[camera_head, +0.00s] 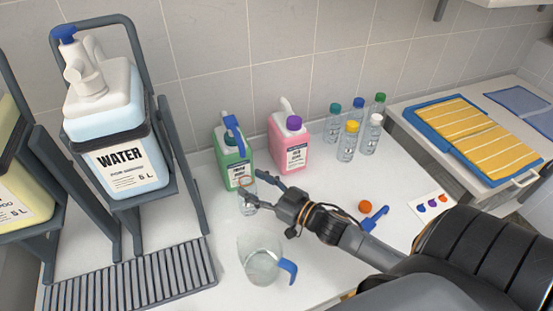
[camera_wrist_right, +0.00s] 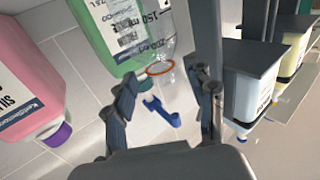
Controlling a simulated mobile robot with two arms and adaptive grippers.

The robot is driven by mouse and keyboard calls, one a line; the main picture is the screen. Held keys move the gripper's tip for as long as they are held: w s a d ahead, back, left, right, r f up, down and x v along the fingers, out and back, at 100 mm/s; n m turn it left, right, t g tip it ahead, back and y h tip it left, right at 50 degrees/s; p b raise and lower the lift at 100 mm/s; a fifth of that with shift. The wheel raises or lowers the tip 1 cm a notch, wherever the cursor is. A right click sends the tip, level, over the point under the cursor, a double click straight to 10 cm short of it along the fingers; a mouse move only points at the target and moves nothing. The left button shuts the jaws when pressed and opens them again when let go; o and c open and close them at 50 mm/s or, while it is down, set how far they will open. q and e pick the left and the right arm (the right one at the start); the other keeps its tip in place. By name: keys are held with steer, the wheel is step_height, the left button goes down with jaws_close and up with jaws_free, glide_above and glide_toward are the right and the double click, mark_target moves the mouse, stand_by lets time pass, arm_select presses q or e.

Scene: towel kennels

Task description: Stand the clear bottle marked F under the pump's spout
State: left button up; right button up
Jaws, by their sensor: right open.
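A clear bottle (camera_head: 249,203) with an orange ring at its neck stands on the counter in front of the green jug (camera_head: 228,165). The bottle (camera_wrist_right: 182,45) appears upside down in the right wrist view; I cannot read an F on it. A blue pump (camera_head: 235,138) tops the green jug, its spout close above the bottle's mouth; the pump (camera_wrist_right: 160,110) also shows in the right wrist view. My right gripper (camera_head: 257,189) is open, its fingers on either side of the bottle's neck area; contact cannot be told. My left gripper is out of view.
A pink jug (camera_head: 289,145) and several capped bottles (camera_head: 352,132) stand behind. A clear pitcher (camera_head: 262,262) with a blue handle is in front. The WATER container (camera_head: 125,165) hangs in a rack above a grate (camera_head: 130,285).

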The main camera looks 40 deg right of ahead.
steer(key=v, duration=0.8)
steer(key=shift+s+d+b, duration=0.15)
steer(key=shift+s+b, duration=0.2)
steer(key=shift+b, duration=0.1)
